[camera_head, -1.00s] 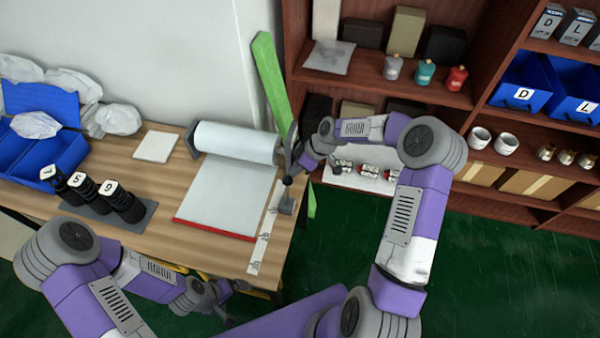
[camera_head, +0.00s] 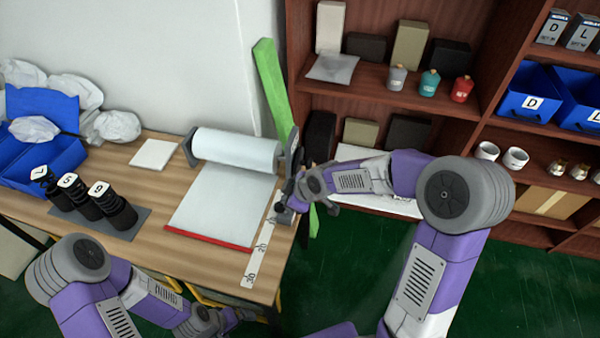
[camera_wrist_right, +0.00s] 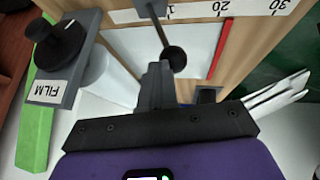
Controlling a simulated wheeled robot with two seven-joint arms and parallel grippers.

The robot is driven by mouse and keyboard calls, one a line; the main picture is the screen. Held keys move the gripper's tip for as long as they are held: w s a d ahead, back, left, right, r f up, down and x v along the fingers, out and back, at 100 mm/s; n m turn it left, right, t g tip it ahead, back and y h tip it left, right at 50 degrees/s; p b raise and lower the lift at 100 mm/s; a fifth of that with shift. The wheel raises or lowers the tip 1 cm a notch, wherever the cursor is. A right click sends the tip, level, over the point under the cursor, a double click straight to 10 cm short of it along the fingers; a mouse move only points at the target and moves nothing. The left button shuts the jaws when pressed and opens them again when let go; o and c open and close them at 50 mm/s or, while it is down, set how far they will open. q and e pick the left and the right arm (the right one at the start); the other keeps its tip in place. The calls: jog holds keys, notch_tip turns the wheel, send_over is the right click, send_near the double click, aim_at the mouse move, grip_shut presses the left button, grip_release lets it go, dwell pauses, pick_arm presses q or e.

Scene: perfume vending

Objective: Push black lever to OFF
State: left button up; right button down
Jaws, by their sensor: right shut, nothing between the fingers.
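The black lever is a thin rod with a round knob (camera_wrist_right: 175,58), rising from a small grey block (camera_wrist_right: 148,9) beside the ruler strip in the right wrist view. My right gripper (camera_wrist_right: 159,72) is shut and empty, its fingertips right at the knob; I cannot tell whether they touch it. In the head view my right gripper (camera_head: 288,196) is at the bench's right edge, partly covering the lever and its block (camera_head: 284,216). No OFF marking is legible. My left gripper (camera_head: 238,315) hangs low in front of the bench; its jaws are too small to read.
A black dial (camera_wrist_right: 58,45) on a grey plate marked FILM stands near the gripper. A film roll (camera_head: 236,149) with its sheet lies on the bench, beside the ruler strip (camera_head: 257,255). A green upright (camera_head: 272,90) and a wooden shelf (camera_head: 380,92) stand behind.

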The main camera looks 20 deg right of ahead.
jog(key=shift+s+a+f, duration=0.15)
jog(key=shift+s+a, duration=0.05)
jog(key=shift+a, duration=0.1)
jog(key=p+v, duration=0.3)
jog(key=v, duration=0.4)
jog(key=shift+d+r, duration=0.3)
jog(key=shift+d, duration=0.05)
dwell(0.5)
